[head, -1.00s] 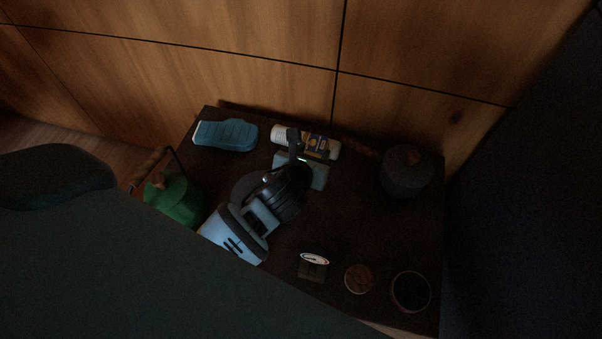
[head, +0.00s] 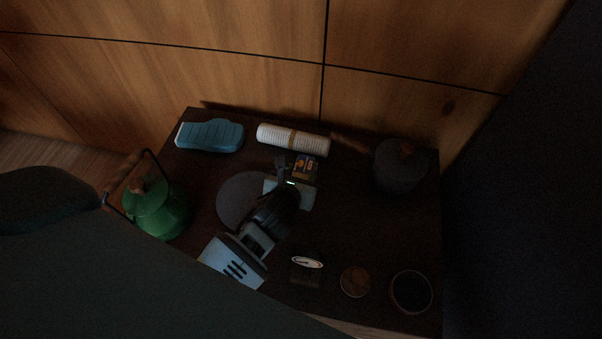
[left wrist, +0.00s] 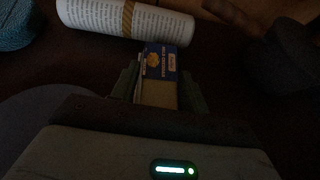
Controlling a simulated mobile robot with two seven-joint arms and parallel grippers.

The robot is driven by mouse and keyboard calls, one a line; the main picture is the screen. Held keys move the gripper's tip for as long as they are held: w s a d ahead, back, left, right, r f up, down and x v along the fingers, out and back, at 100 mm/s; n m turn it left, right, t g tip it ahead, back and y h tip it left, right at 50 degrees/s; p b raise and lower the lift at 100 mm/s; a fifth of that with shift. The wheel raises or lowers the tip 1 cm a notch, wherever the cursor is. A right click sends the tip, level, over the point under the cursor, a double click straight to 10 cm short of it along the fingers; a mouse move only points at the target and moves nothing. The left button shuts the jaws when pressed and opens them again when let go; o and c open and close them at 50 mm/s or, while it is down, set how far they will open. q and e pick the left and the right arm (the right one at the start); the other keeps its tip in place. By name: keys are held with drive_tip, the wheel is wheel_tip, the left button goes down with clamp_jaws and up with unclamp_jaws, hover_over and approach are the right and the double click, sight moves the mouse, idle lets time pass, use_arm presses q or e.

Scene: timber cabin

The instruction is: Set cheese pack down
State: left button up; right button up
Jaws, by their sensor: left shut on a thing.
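The cheese pack (head: 305,165) is a small box with a blue and yellow printed face. It also shows in the left wrist view (left wrist: 160,62), between the two fingers. My left gripper (head: 297,180) is shut on it, over the dark table (head: 350,215), just in front of the rolled paper. I cannot tell whether the pack touches the table. The gripper hides its near end. My right gripper is not in view.
The rolled paper (head: 280,138) lies behind the pack. A blue ribbed object (head: 212,136), green kettle (head: 155,210), round grey disc (head: 233,197) and dark lidded pot (head: 398,170) are around. A small dial (head: 307,262), brown round item (head: 355,282) and bowl (head: 428,292) stand in front. Right of the gripper is clear.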

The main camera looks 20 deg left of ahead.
use_arm(q)
drive_tip(key=o, duration=1.2)
drive_tip(key=shift+o, duration=0.2)
